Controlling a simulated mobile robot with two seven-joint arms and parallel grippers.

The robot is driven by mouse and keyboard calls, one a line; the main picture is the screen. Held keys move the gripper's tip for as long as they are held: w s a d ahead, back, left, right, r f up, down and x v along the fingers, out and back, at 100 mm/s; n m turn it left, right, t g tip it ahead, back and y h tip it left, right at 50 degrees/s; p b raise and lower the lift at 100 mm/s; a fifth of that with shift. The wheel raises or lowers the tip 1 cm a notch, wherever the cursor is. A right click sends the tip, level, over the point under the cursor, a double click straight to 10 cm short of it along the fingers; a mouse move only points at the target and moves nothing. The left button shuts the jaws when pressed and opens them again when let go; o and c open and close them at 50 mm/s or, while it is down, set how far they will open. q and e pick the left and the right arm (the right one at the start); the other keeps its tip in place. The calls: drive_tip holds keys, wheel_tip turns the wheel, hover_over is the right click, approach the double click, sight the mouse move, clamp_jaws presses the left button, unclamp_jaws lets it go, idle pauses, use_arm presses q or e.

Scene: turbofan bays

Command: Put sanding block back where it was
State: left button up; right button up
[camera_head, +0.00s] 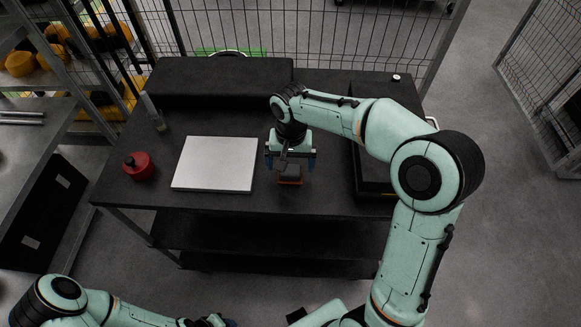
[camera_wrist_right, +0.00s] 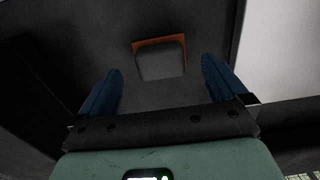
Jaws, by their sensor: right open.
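The sanding block (camera_head: 290,174) is a small dark block with an orange-brown edge. It rests on the dark table, just right of the white panel. In the right wrist view the sanding block (camera_wrist_right: 160,58) lies between and beyond the fingertips, with a gap on each side. My right gripper (camera_head: 290,163) is open above the block, its blue fingers (camera_wrist_right: 160,82) spread and not touching it. My left gripper (camera_head: 215,321) is at the bottom edge of the head view, mostly cut off; its jaws are unclear.
The white panel (camera_head: 215,163) lies left of the block, and a red round container (camera_head: 138,166) stands farther left. A long black case (camera_head: 222,82) lies at the back. A dark case (camera_head: 372,170) is on the right, partly behind my arm. Mesh fencing (camera_head: 310,35) stands behind.

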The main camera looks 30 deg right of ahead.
sight(290, 169)
use_arm(q)
drive_tip(key=shift+w+r+p, duration=0.45)
drive_tip(key=shift+w+r, duration=0.2)
drive_tip(key=shift+r, duration=0.1)
use_arm(e)
wheel_tip(290, 169, up, 9)
drive_tip(key=shift+f, duration=0.2)
use_arm(q)
drive_tip(key=shift+s, duration=0.1)
